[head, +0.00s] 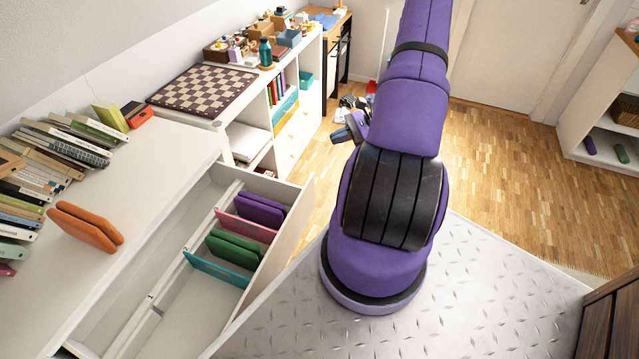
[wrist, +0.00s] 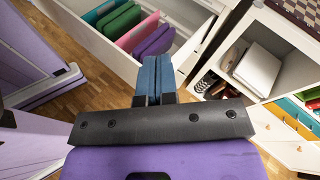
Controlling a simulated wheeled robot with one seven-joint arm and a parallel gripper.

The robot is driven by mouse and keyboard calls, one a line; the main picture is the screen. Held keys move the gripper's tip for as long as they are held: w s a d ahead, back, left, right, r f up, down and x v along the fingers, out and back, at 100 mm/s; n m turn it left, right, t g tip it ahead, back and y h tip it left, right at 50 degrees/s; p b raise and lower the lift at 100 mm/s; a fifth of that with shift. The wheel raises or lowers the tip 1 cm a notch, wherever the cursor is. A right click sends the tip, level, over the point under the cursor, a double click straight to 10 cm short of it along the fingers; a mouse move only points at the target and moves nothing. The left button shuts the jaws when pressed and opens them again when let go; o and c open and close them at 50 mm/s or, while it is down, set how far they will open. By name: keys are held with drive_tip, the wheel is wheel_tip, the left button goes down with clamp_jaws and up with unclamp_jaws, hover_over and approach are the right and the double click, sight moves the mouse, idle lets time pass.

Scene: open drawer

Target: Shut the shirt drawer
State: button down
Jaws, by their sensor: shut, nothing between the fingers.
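The shirt drawer (head: 285,232) stands pulled out of the white dresser (head: 150,190) in the head view. Folded purple (head: 258,209), pink (head: 246,226), green (head: 232,247) and teal (head: 217,269) cloths stand in it. The wrist view shows the drawer front (wrist: 88,40) and the same cloths at the top. My gripper (head: 341,135) is partly hidden behind my arm, beyond the drawer's far end in the head view. In the wrist view my gripper's blue fingers (wrist: 155,75) are together and empty, pointing toward the drawer front's end. I cannot tell whether they touch it.
An orange folded item (head: 86,227) and several books (head: 60,150) lie on the dresser top. A chessboard (head: 203,88) lies on the white shelf unit (head: 290,110) beyond. Small items clutter the floor near my gripper. Wooden floor (head: 500,150) is open to the right.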

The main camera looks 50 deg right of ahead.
drive_tip(key=s+d+f+m+t+h, duration=0.2)
drive_tip(key=s+f+m+t, duration=0.35)
drive_tip(key=f, duration=0.55)
drive_tip(key=m+t+h, duration=0.3)
drive_tip(key=m+h, duration=0.2)
approach(313, 181)
drive_tip(key=x, duration=0.7)
drive_tip(key=shift+w+a+r, duration=0.1)
drive_tip(key=shift+w+a, duration=0.1)
drive_tip(key=shift+w, duration=0.05)
